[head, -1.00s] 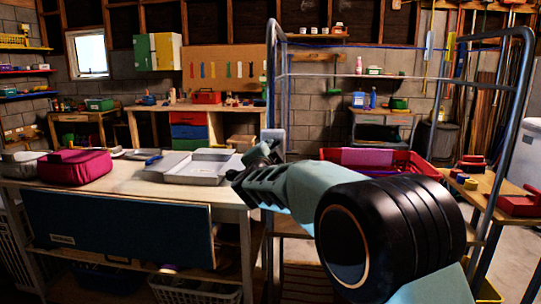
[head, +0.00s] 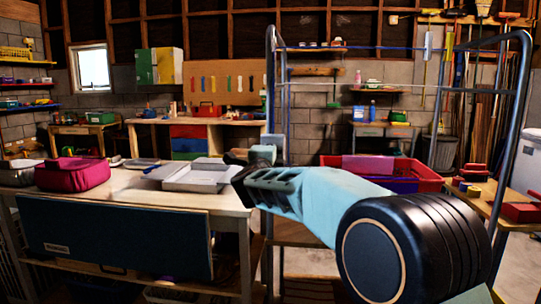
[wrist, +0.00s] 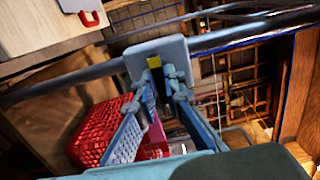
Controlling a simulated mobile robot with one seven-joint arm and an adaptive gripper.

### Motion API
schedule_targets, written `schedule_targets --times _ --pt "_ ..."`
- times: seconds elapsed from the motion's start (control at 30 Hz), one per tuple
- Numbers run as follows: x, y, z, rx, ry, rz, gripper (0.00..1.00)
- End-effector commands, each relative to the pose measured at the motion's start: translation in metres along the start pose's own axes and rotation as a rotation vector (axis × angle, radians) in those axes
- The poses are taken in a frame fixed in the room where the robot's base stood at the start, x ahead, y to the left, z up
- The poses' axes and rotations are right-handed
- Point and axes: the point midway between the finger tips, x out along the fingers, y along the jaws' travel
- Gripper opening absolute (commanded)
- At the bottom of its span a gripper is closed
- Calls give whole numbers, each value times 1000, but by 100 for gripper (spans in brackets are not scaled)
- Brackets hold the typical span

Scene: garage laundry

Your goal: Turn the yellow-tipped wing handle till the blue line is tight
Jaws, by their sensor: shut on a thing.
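The wing handle (wrist: 154,62) shows its yellow tip in the wrist view, upright against a pale grey housing (wrist: 172,46) on a metal rail. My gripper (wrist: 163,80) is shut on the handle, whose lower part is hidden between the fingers. In the head view my gripper (head: 250,158) is at the rack's left post, and the handle cannot be made out. The blue line (head: 385,48) runs nearly level across the top of the rack. It also shows in the wrist view (wrist: 245,43). I cannot tell how tight it is.
The metal rack frame (head: 510,120) stands around my arm. A red basket (head: 430,176) sits behind the arm. A worktable (head: 130,202) at left holds a magenta bag (head: 72,173) and a grey tray (head: 196,176). A wooden bench (head: 510,212) is at right.

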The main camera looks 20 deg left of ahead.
Motion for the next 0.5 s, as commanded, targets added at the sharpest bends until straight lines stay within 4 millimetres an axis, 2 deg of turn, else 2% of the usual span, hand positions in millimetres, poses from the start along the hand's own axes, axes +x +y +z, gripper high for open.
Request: schedule_targets --times 0.03,0.4,0.43,0.5 --pt "0 -8 0 4 -1 -12 0" --pt "0 -9 0 8 -3 -12 0" --pt "0 -9 0 7 -3 -12 10" --pt "0 -9 1 7 -3 -12 18"
